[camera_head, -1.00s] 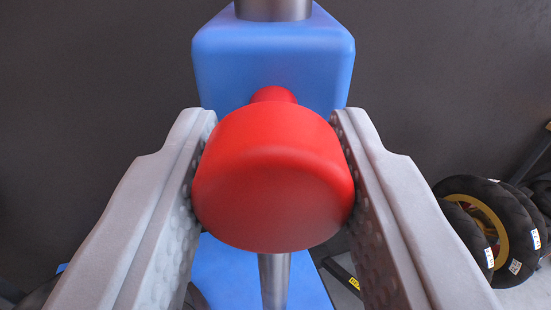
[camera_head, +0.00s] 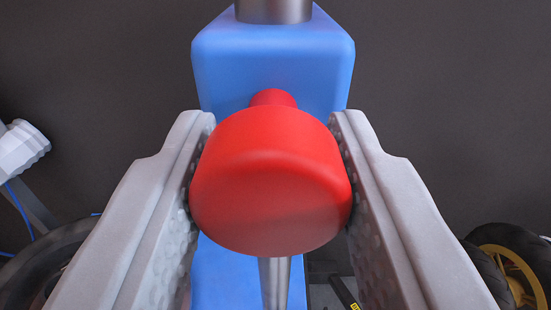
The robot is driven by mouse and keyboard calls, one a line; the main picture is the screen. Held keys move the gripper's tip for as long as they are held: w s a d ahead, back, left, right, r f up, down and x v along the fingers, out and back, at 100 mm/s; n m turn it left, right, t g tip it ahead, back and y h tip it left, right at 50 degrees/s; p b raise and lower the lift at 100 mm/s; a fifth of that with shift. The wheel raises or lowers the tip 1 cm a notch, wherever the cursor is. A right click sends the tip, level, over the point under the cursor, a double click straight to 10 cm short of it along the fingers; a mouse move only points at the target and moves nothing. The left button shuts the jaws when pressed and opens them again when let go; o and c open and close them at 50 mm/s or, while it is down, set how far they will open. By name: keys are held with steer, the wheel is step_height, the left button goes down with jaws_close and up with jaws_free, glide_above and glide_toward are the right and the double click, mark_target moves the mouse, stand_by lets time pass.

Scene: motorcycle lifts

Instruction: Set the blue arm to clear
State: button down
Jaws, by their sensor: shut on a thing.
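A blue block (camera_head: 270,65), which looks like part of the blue arm, fills the upper middle of the view. A metal cylinder (camera_head: 272,10) rises from its top, and a metal rod (camera_head: 274,283) shows below. A round red knob (camera_head: 270,185) sticks out from the block's front on a short red neck. My gripper (camera_head: 271,150) is shut on the red knob, one grey finger against each side. Whether the arm is at clear cannot be told from this view.
Black tires with a yellow rim (camera_head: 520,275) stand at the lower right. A dark wheel (camera_head: 40,265) and a white part (camera_head: 20,147) with a blue cable show at the left. A dark wall (camera_head: 450,90) is behind. A blue surface (camera_head: 225,275) lies below the knob.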

steer(key=shift+d+r, duration=0.1)
steer(key=shift+d, duration=0.05)
steer(key=c, duration=1.4)
jaws_free()
steer(key=o, duration=0.4)
steer(key=shift+s+d, duration=0.2)
steer(key=shift+d, duration=0.1)
steer(key=s, duration=1.7)
steer(key=shift+s+d, duration=0.2)
steer(key=shift+d, duration=0.15)
